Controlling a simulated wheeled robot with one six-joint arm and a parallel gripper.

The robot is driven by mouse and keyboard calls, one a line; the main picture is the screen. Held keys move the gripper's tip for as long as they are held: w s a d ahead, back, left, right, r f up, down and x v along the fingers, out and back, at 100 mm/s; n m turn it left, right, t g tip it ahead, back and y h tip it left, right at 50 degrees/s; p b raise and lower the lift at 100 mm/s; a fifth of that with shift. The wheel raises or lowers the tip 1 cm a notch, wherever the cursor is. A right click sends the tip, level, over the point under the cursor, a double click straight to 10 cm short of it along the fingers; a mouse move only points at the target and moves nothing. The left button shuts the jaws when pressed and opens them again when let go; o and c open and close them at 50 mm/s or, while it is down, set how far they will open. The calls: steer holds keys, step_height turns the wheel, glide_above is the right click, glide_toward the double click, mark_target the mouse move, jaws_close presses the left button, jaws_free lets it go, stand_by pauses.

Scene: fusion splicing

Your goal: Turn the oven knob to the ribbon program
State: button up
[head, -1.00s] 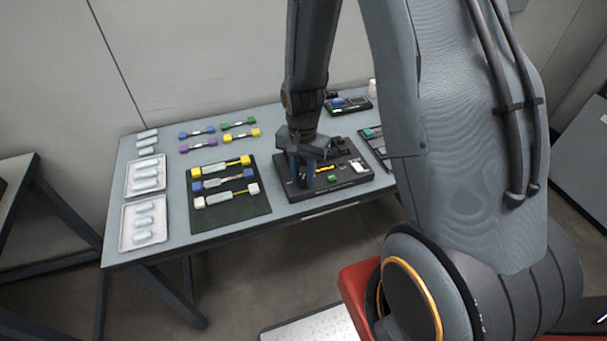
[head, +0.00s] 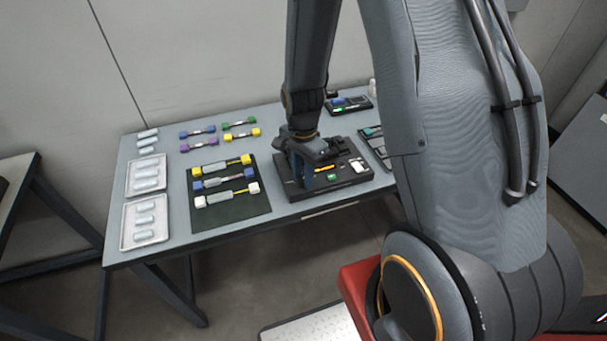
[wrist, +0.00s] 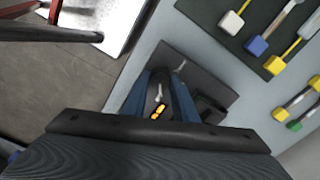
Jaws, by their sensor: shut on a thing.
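The oven is a dark flat unit (head: 350,184) on the table, with an orange display, a green button and a white block on top. It also shows in the wrist view (wrist: 208,72). My gripper (head: 302,182) is lowered onto the unit's left part, its blue fingers close to the top face. In the wrist view my gripper (wrist: 163,84) is shut on the oven knob (wrist: 159,91), of which only a small pale part shows between the fingers. The orange display lies just beside it. The fingers hide most of the knob, and I cannot read its setting.
A dark mat (head: 232,211) with several capped connector pieces lies left of the unit. Two white trays (head: 128,237) stand at the far left. Coloured pieces lie along the back. Another device (head: 352,107) stands behind, and a dark tray (head: 372,145) lies to the right.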

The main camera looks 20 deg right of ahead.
steer(key=o, duration=1)
steer(key=shift+o, duration=0.2)
steer(key=shift+r, duration=0.1)
steer(key=shift+r+b, duration=0.9)
steer(key=shift+r, duration=2.95)
steer(key=s+r+n+b, duration=0.1)
steer(key=s+r+n, duration=0.2)
steer(key=s+n, duration=0.2)
steer(key=s+r+n+t, duration=0.1)
steer(key=s+r+n, duration=0.2)
steer(key=s+n, duration=0.2)
steer(key=n, duration=0.3)
steer(key=shift+a+b, duration=0.15)
steer(key=shift+b, duration=0.25)
